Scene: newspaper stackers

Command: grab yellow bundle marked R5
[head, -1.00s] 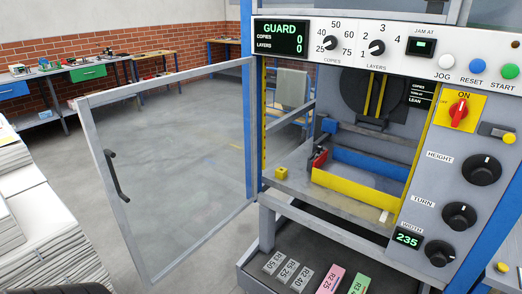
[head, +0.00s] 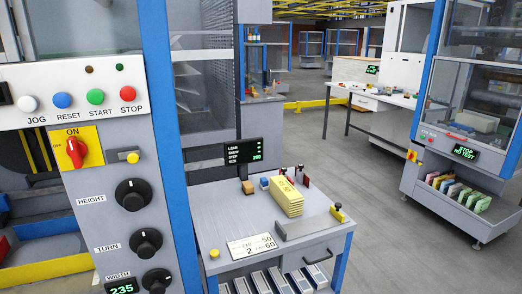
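A yellow bundle (head: 286,198) lies on the grey top of a small bench (head: 215,235) right of the control panel. Dark lettering on its top looks like R5 with a number, but it is small and tilted. The bundle looks like a flat-sided stack of several layers. Neither of my grippers is in view.
A control panel (head: 85,150) with knobs and coloured buttons fills the left. A small display (head: 250,152) and a white card (head: 252,246) are on the bench. Another machine (head: 455,150) with coloured bundles stands at the right. Grey floor (head: 380,220) lies clear between.

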